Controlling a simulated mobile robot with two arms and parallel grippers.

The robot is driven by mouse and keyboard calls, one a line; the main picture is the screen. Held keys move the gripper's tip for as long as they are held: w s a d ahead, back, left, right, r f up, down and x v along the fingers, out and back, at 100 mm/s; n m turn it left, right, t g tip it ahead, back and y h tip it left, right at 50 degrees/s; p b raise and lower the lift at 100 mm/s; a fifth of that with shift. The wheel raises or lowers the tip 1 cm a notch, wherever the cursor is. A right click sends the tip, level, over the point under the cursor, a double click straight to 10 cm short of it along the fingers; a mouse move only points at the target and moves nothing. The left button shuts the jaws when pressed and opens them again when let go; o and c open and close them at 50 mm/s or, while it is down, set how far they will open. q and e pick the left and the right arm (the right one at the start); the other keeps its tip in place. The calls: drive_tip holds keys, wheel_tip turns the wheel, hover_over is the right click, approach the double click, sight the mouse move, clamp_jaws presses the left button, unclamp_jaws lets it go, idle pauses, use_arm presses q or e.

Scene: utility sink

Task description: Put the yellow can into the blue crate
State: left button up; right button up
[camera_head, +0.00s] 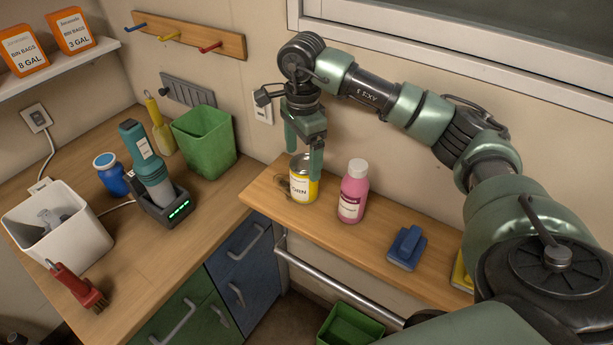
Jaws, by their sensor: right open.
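The yellow can (302,191), with a white label and a metal top, stands upright on the wooden ledge at the middle. My right gripper (304,152) is open and points down just above the can. One finger overlaps the can's upper right edge in the picture; the other shows above its upper left. I cannot tell whether the fingers touch it. No blue crate shows in this view. My left gripper is not in view.
A pink bottle (353,191) stands close to the can's right. A blue brush (407,247) lies further right. A green bin (350,327) is below the ledge's metal rail (337,283). Left counter holds a green tub (204,142), a white bin (60,228) and a docked scanner-like tool (147,166).

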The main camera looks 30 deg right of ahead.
sight(303, 179)
drive_tip(key=f+p, duration=0.3)
drive_tip(key=f, duration=0.4)
drive_tip(key=shift+s+p, duration=0.2)
drive_tip(key=shift+p, duration=0.15)
drive_tip(key=shift+f, duration=0.4)
drive_tip(key=c, duration=1.6)
drive_tip(key=shift+w+r, duration=0.1)
